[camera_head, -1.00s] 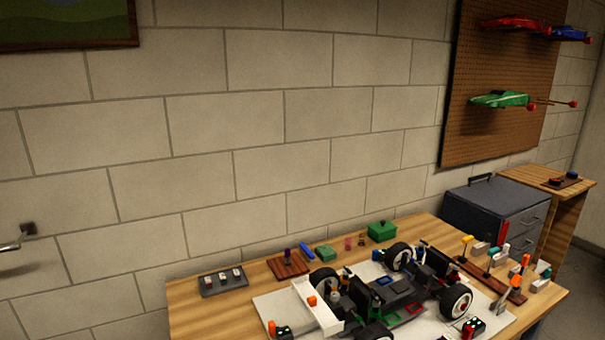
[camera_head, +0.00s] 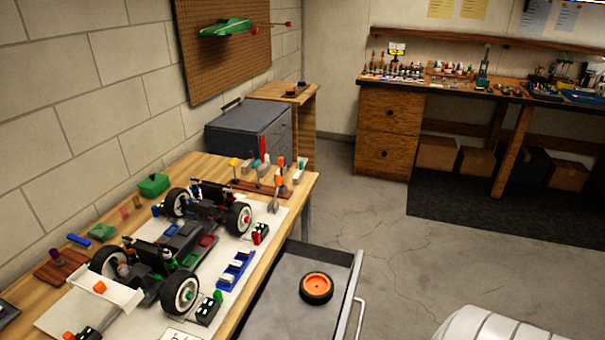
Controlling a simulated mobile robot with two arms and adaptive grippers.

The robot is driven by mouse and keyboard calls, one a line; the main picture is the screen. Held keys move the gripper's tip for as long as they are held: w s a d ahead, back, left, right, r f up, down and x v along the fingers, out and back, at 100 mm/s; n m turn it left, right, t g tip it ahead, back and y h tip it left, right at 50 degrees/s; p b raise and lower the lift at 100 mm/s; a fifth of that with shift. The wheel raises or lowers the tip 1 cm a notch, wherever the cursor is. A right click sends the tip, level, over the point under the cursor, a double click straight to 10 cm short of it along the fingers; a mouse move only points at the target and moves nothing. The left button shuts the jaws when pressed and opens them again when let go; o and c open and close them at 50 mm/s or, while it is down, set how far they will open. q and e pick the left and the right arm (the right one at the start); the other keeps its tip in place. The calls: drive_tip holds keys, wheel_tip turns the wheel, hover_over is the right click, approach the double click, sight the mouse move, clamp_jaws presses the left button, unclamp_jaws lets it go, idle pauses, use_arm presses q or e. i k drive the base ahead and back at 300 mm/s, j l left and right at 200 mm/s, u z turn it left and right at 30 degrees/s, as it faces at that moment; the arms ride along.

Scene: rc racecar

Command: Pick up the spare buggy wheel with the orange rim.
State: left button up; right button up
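The spare buggy wheel (camera_head: 316,288) has a black tyre and an orange rim. It lies flat in an open grey drawer (camera_head: 283,279) at the front of the wooden workbench, towards its right side near the drawer handle. Nothing covers it. Neither of my grippers shows in the head view.
The workbench (camera_head: 208,167) holds a buggy chassis (camera_head: 185,243) with its wheels on, a tool rack and small parts. A grey cabinet (camera_head: 248,130) stands beyond it. A white rounded object (camera_head: 490,325) is at the bottom right. The concrete floor right of the drawer is clear.

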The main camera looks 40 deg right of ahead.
sight(316, 289)
drive_tip(key=z, duration=1.5)
drive_tip(key=i+l+u, duration=0.1)
drive_tip(key=u, duration=0.15)
drive_tip(key=i+l+u, duration=0.25)
drive_tip(key=k+j, duration=0.05)
drive_tip(key=j, duration=0.05)
